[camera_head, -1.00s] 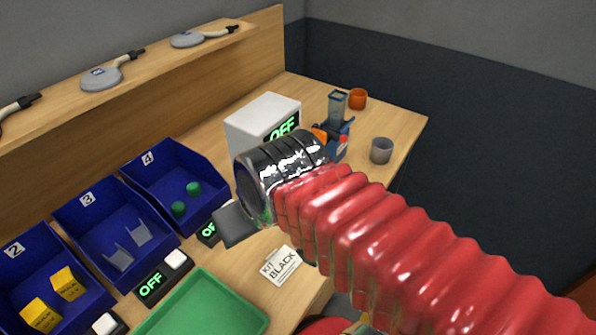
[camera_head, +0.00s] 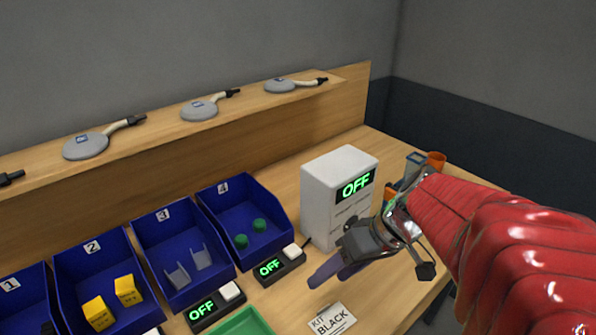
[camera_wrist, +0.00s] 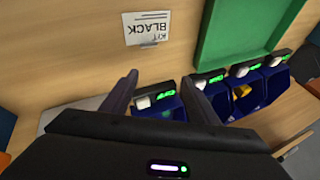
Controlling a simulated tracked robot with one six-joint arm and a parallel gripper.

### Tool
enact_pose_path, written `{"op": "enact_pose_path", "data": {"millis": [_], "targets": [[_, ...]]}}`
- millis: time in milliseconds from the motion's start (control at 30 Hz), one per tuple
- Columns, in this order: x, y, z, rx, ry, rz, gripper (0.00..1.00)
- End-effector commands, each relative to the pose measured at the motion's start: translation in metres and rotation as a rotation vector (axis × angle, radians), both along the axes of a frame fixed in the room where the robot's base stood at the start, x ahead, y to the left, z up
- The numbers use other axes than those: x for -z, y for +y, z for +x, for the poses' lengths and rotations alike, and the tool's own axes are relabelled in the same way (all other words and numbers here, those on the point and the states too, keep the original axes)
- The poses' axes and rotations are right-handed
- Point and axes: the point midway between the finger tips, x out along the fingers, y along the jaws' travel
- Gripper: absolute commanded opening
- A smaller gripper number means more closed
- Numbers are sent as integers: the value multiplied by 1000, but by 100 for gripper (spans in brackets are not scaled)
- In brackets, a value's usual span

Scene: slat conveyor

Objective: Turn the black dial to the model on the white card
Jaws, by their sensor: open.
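A white box (camera_head: 320,198) stands on the bench with a green "OFF" display. A small dark knob-like part (camera_head: 350,222) shows low on its front, partly behind my gripper; I cannot make out its setting. The white card (camera_head: 333,320) reads "KIT BLACK" and lies flat near the front edge. It shows upside down in the wrist view (camera_wrist: 147,28). My gripper (camera_head: 328,277) is open, above the bench in front of the box and behind the card. Its two dark fingers (camera_wrist: 160,83) are apart with nothing between them.
Blue numbered bins (camera_head: 245,225) line the left, with small "OFF" switch units (camera_head: 282,264) before them. A green tray (camera_head: 243,322) lies at the front. Grey cup-like and orange items (camera_head: 436,160) stand right of the box, partly behind my arm. A shelf (camera_head: 250,105) runs behind.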

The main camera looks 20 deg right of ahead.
Motion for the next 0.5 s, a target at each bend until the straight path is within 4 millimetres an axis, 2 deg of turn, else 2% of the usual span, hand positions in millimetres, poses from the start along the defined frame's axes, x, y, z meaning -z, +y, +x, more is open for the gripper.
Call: {"op": "enact_pose_path", "data": {"millis": [267, 500], "targets": [[5, -49, 16, 15, -156, 160, 55], [6, -106, 25, 59, -370, 233, 55]]}}
